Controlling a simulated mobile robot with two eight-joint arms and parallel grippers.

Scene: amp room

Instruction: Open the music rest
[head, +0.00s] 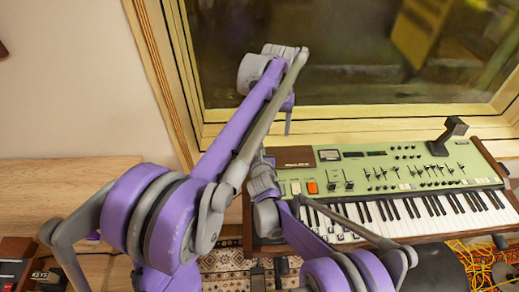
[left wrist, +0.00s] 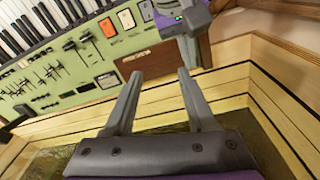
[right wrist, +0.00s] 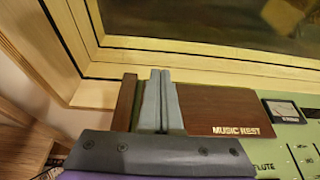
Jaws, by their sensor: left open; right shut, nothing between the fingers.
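The music rest (right wrist: 228,112) is a dark brown wooden panel with pale "MUSIC REST" lettering in the right wrist view. It sits at the back left of the green keyboard instrument and shows partly behind my arms in the head view (head: 294,157). My left gripper (left wrist: 160,75) is open and empty, pointing down above the window sill, with the brown panel beyond its fingertips. It also shows in the head view (head: 289,127). My right gripper (right wrist: 160,73) is shut and empty at the panel's left end. I cannot tell whether it touches the panel.
The green keyboard (head: 385,185) has sliders, meters and a dark lamp-like object (head: 447,136) standing on its back right. A wooden window frame (head: 350,118) rises close behind. A wooden surface (head: 60,185) lies at left, and orange cables (head: 480,262) lie at lower right.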

